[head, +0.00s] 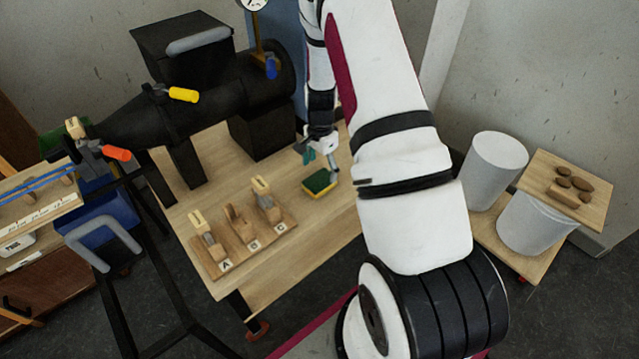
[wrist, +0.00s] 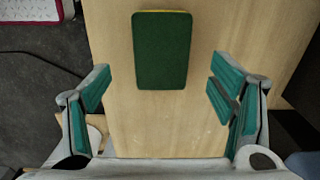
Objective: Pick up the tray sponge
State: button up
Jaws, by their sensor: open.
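The sponge (head: 319,183), green on top with a yellow body, lies flat on the wooden table near its right part. In the wrist view the sponge (wrist: 161,50) shows as a dark green rectangle with a thin yellow edge, at the top middle. My gripper (head: 320,155) is just behind and above the sponge in the head view. In the wrist view my gripper (wrist: 162,95) is open, its teal-padded fingers spread left and right wider than the sponge. Nothing is between the fingers except bare tabletop and the sponge's lower end ahead.
A wooden rack (head: 240,238) with blocks marked by letters stands left of the sponge on the table (head: 290,265). A large black machine (head: 200,110) fills the back left. White bins (head: 495,170) stand at the right. Tabletop around the sponge is clear.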

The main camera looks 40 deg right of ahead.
aim_at(320, 180)
notch_tip(320, 180, down, 5)
jog(key=shift+w+f, duration=0.1)
dwell(0.3)
jog(key=c, duration=0.8)
